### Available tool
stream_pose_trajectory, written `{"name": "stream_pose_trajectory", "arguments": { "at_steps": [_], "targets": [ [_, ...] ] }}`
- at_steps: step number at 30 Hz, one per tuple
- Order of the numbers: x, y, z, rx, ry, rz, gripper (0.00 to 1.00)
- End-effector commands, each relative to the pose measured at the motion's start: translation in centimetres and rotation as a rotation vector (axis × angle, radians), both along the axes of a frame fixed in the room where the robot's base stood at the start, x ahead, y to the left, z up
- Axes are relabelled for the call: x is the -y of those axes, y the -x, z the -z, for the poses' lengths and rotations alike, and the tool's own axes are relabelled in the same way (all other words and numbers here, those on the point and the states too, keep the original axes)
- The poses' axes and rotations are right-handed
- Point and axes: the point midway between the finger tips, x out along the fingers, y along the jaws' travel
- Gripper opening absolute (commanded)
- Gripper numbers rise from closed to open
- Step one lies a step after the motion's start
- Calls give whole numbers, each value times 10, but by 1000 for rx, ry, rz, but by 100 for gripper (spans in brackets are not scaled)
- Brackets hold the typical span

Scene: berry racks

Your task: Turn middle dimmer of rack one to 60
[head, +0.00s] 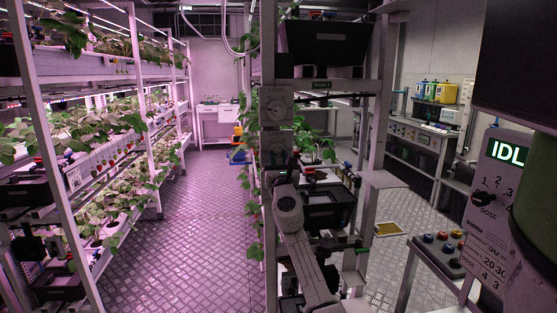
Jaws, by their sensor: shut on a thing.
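A grey dimmer box with a round dial (278,111) is on the post of the near rack in the middle of the head view. A second dimmer box (276,142) is right below it. My arm rises from below, and my gripper (279,162) is at the lower part of this second box. The gripper is shut and appears to hold the dimmer knob there. The fingertips and knob are too small and too covered to make out, so the dial's setting cannot be read.
Black crates (325,43) sit on the near rack's shelves. A planted rack (100,130) stands at the left beyond a clear aisle floor (195,215). A panel reading IDL (507,152) and a bench with coloured buttons (442,240) are at the right.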

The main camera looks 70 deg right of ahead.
Motion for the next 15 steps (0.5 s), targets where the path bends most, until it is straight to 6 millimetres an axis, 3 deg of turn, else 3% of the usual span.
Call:
{"name": "stream_pose_trajectory", "arguments": {
  "at_steps": [15],
  "targets": [
    [0, -1, -2, 46, -22, -2, 1]
  ]
}}
